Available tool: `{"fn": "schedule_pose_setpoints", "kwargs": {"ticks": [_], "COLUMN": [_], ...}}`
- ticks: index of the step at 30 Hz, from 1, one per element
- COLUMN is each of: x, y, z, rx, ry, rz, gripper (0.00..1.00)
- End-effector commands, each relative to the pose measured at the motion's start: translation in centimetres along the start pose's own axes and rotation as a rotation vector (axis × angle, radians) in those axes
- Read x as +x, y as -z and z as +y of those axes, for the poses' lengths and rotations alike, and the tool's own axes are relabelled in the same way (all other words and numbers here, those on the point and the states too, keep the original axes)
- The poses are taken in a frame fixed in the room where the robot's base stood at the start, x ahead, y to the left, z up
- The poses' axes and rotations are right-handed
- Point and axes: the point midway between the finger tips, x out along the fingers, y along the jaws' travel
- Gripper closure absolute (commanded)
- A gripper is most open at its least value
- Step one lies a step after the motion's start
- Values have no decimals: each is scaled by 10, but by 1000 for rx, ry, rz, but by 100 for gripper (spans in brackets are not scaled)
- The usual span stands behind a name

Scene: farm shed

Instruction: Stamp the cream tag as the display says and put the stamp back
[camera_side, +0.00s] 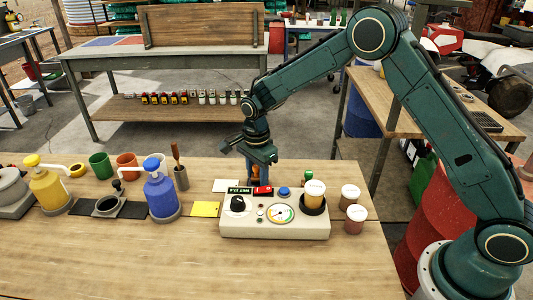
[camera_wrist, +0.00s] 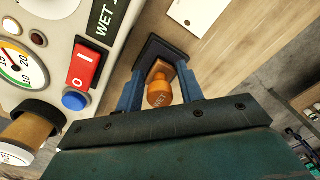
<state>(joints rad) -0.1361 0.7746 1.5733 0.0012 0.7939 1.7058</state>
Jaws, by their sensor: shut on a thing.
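My gripper (camera_wrist: 160,80) is shut on an orange-brown stamp (camera_wrist: 159,94) whose round knob reads "WET". I cannot tell whether the stamp touches the table. The cream tag (camera_side: 226,185) lies flat on the table, left of my gripper; it also shows at the top of the wrist view (camera_wrist: 205,14), apart from the stamp. The display (camera_wrist: 103,18) on the console starts with "WET"; the rest is cut off.
The console (camera_side: 275,228) carries a red switch, blue button, dial and lidded jar (camera_side: 314,190). Two more jars (camera_side: 350,196) stand right of it. A yellow tag (camera_side: 205,209) lies left. A green-topped item (camera_side: 308,174) stands behind. Pump bottles (camera_side: 162,196) and cups stand further left.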

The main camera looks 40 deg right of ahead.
Motion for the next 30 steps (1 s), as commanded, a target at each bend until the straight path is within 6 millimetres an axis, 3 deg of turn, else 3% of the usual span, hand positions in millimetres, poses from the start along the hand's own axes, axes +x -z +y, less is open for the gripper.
{"fn": "schedule_pose_setpoints", "kwargs": {"ticks": [30], "x": [7], "y": [0], "z": [0], "rx": [0], "ry": [0], "rz": [0], "gripper": [77]}}
